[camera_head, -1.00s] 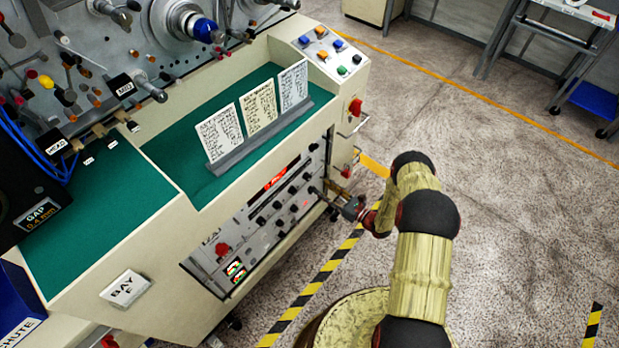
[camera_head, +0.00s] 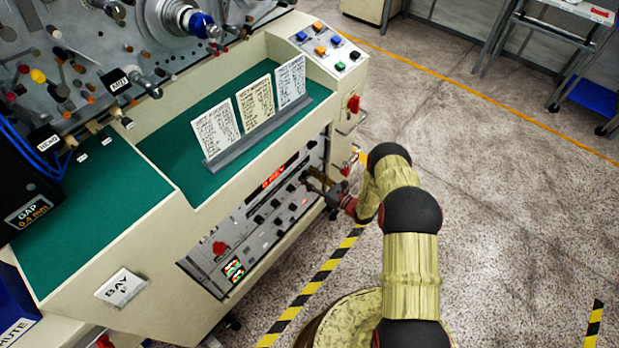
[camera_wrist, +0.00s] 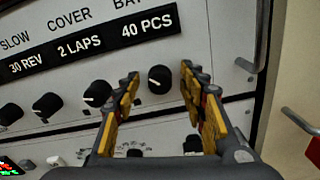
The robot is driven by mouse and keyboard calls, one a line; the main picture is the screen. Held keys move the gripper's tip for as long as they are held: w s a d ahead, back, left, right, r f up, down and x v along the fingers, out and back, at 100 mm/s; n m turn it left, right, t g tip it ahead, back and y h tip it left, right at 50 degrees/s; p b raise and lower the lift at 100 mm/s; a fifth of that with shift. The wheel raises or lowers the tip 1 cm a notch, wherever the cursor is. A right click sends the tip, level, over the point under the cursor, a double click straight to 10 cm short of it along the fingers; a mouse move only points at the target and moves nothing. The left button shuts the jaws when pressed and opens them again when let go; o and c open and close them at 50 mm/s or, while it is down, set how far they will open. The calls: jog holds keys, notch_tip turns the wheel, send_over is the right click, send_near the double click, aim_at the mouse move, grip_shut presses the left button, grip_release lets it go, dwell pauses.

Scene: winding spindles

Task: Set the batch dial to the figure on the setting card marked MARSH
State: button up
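The batch dial (camera_wrist: 160,79) is a black knob with a pale pointer mark in the wrist view. Above it a black display (camera_wrist: 149,29) reads 40 PCS, under a partly hidden label beginning BAT. My gripper (camera_wrist: 163,74) is open, with its yellow-and-dark fingers on either side of the knob; contact cannot be told. In the head view my gripper (camera_head: 318,182) is at the right end of the front panel. Three setting cards, left (camera_head: 215,130), middle (camera_head: 255,103) and right (camera_head: 291,82), stand in a grey holder. Their writing, including any MARSH mark, is too small to read.
In the wrist view, the cover knob (camera_wrist: 97,93) and slow knob (camera_wrist: 47,106) sit left of the batch dial, under displays reading 2 LAPS and 30 REV. More small knobs lie below. A red switch (camera_head: 353,104) is on the cabinet's right end. Open floor lies right.

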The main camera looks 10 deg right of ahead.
jog(key=shift+c, duration=1.2)
jog(key=c, duration=0.8)
grip_shut()
jog(key=shift+m, duration=0.3)
jog(key=m+b, duration=0.3)
jog(key=m, duration=0.5)
jog(key=shift+b, duration=0.4)
jog(key=shift+d+f+m+b, duration=0.1)
jog(key=shift+m+b, duration=0.65)
jog(key=shift+m, duration=3.85)
